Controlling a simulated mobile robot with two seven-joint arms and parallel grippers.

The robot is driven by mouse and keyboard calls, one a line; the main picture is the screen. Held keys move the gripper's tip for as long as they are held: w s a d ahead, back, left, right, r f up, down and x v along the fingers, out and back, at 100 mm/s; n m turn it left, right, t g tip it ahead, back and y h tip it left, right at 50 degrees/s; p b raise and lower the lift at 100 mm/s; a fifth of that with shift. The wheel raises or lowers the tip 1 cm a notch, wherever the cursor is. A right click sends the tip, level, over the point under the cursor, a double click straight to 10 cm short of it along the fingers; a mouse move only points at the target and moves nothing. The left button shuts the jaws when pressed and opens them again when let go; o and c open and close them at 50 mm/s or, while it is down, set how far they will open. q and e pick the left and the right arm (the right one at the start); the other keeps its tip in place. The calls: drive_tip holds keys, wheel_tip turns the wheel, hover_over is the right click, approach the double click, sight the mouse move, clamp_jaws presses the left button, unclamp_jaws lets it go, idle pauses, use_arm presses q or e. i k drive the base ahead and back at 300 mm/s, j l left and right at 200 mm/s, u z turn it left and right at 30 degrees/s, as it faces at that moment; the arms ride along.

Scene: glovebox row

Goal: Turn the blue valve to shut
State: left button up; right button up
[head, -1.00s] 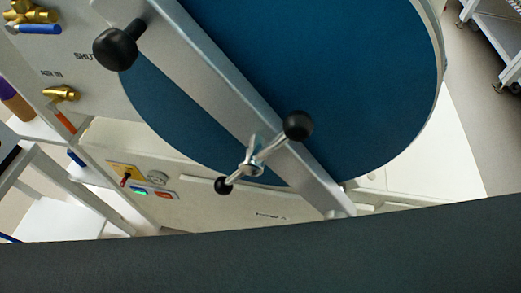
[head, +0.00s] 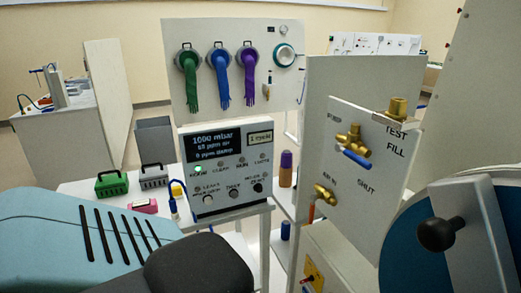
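The blue valve's lever (head: 356,158) is on a brass valve body (head: 352,139) on the white panel (head: 340,190) right of centre. The lever slants down to the right, toward the printed word SHUT. Other labels, TEST and FILL, are printed higher up on the right. A second brass valve (head: 325,193) with an orange lever (head: 312,213) sits lower on the same panel, beside the AIR IN label. Neither of my grippers shows in the head view.
The blue round door with a black knob (head: 436,234) stands at the right. A control box with a screen (head: 213,147) stands on a white table left of the panel. Green, blue and purple gloves (head: 221,82) hang behind. A brass fitting (head: 397,107) protrudes at the panel's top.

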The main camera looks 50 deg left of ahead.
sight(339, 148)
drive_tip(key=u, duration=1.6)
drive_tip(key=k, duration=0.45)
drive_tip(key=i, duration=0.45)
